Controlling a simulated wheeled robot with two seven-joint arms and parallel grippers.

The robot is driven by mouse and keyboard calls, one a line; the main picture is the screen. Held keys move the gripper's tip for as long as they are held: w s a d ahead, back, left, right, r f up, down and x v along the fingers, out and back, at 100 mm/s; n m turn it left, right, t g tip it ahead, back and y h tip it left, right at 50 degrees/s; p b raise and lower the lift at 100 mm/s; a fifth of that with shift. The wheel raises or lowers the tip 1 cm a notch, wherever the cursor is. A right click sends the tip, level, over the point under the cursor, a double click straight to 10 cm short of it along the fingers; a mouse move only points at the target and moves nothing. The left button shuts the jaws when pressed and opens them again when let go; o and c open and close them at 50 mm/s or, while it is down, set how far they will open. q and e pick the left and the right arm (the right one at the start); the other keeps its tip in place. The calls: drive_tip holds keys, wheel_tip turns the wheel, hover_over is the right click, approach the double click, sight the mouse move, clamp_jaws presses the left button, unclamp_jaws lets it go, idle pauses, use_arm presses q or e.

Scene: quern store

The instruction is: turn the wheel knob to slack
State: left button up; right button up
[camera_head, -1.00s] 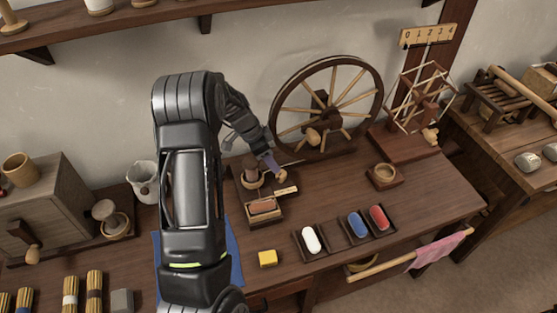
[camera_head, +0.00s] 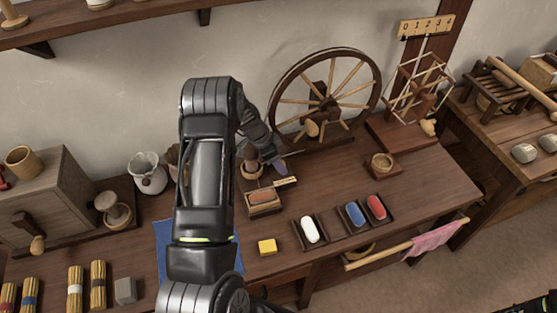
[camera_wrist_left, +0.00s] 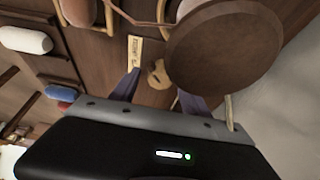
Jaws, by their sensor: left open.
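The wooden knob (camera_wrist_left: 158,75) shows in the left wrist view, beside a small pale label (camera_wrist_left: 134,52) whose writing I cannot read. My left gripper (camera_wrist_left: 160,88) is open, with one dark purple finger on each side of the knob; I cannot tell whether they touch it. In the head view my left gripper (camera_head: 279,168) is at the small stand by the spinning wheel (camera_head: 326,100), just behind the label (camera_head: 286,182). The knob is not clear there.
A dark round disc (camera_wrist_left: 225,48) is close beside my fingers in the wrist view. Trays with white (camera_head: 310,230), blue (camera_head: 355,213) and red (camera_head: 376,207) pieces and a yellow block (camera_head: 267,246) lie in front. A wooden cup (camera_head: 382,162) stands right.

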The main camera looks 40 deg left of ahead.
use_arm(q)
drive_tip(key=shift+f, duration=0.1)
drive_tip(key=shift+c, duration=0.4)
clamp_jaws()
